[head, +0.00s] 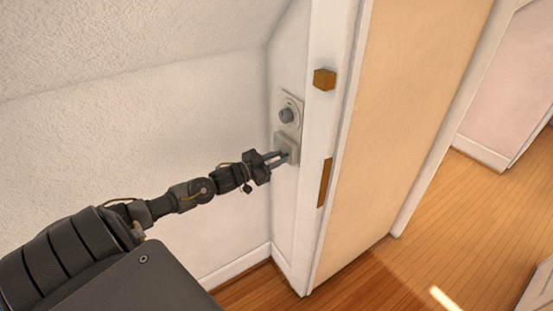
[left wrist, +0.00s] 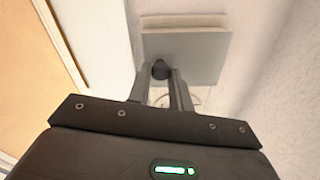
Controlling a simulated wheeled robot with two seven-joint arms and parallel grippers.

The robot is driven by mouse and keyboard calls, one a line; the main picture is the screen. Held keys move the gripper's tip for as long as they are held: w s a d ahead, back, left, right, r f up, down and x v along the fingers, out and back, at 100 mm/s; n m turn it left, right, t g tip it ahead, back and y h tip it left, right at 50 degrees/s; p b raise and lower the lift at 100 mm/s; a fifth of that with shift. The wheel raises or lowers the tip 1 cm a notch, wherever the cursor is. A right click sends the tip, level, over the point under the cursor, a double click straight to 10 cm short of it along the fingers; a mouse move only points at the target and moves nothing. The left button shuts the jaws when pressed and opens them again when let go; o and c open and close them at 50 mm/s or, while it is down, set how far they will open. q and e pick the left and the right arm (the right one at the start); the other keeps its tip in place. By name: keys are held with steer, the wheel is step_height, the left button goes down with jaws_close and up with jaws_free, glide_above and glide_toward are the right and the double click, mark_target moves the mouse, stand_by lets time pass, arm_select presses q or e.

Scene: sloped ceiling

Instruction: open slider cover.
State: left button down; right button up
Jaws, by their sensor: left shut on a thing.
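The slider cover (head: 291,142) is a light grey square piece on the lower part of a pale wall plate (head: 291,101). Above it, a round grey knob (head: 286,115) on the plate is uncovered. My left gripper (head: 285,157) reaches the cover from the left and is shut on it. In the left wrist view the cover (left wrist: 187,58) lies just beyond the fingertips, and a small dark stub (left wrist: 160,69) sits between the fingers (left wrist: 163,76). Part of a round outline shows behind the fingers there. My right gripper is not in view.
A white door frame (head: 323,130) stands close to the right of the plate, with a wooden block (head: 324,79) and a brown strip (head: 324,182) on it. The sloped ceiling (head: 120,40) lies above left. Wooden floor (head: 450,225) is open at right.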

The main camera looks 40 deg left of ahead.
arm_select(q)
steer(key=a+m+g+h+b, duration=0.1)
steer(key=m+h+b, duration=0.1)
steer(key=b, duration=0.1)
steer(key=s+a+m+g+h+b, duration=0.1)
steer(key=a+m+g+h+b, duration=0.1)
steer(key=h+b, duration=0.1)
steer(key=s+a+m+g+h+b, duration=0.1)
steer(key=a+h+b, duration=0.1)
steer(key=b, duration=0.2)
steer(key=shift+s+m+g+h, duration=0.1)
steer(key=shift+m+g+h, duration=0.2)
steer(key=shift+m+h, duration=0.1)
steer(key=c, duration=1.3)
jaws_free()
steer(key=shift+o, duration=0.2)
